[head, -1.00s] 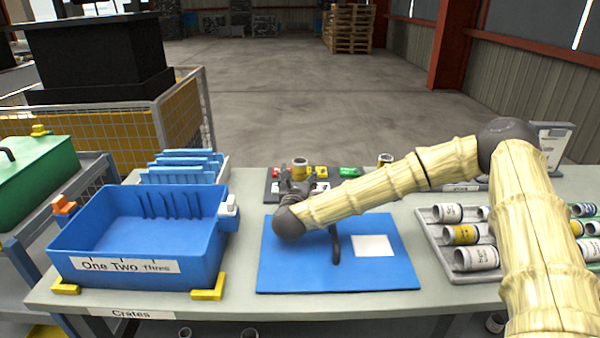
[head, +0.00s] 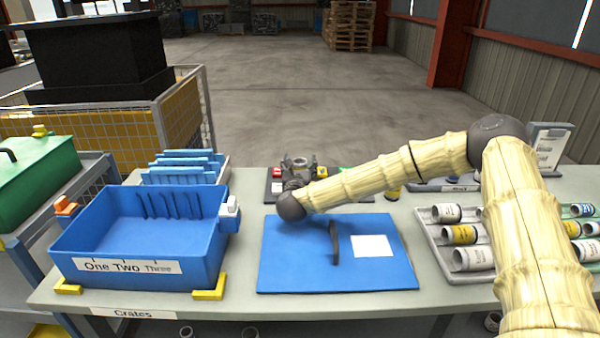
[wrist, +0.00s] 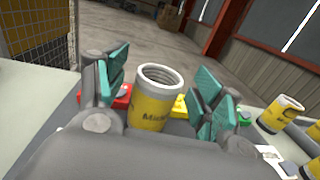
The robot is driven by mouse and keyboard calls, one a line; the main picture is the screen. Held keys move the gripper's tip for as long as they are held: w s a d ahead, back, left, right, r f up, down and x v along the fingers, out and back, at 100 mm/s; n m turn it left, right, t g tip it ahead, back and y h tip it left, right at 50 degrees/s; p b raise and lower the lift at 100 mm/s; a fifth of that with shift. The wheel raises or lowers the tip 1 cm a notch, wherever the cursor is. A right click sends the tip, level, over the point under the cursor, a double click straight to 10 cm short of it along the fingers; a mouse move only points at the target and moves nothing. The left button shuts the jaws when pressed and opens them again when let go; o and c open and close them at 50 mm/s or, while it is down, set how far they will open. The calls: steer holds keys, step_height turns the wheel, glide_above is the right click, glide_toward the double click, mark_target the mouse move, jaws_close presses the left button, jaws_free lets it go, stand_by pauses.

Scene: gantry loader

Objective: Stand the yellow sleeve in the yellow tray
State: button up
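A yellow sleeve (wrist: 152,112) with a pale rim and dark lettering stands upright between the teal-padded fingers of my gripper (wrist: 160,82) in the wrist view. The fingers are apart, with a visible gap on each side of the sleeve. In the head view my gripper (head: 298,170) is at the back of the table and largely hides this sleeve. Another yellow sleeve (wrist: 280,113) stands to the right in the wrist view. A further yellow sleeve (head: 460,234) lies in the grey rack. I cannot clearly make out a yellow tray.
Red (head: 276,172) and green (head: 348,171) blocks sit at the table's back. A blue crate (head: 130,243) stands left; a grey rack (head: 440,262) of several sleeves stands right.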

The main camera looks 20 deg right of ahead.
steer(key=shift+r, duration=0.15)
steer(key=c, duration=1.3)
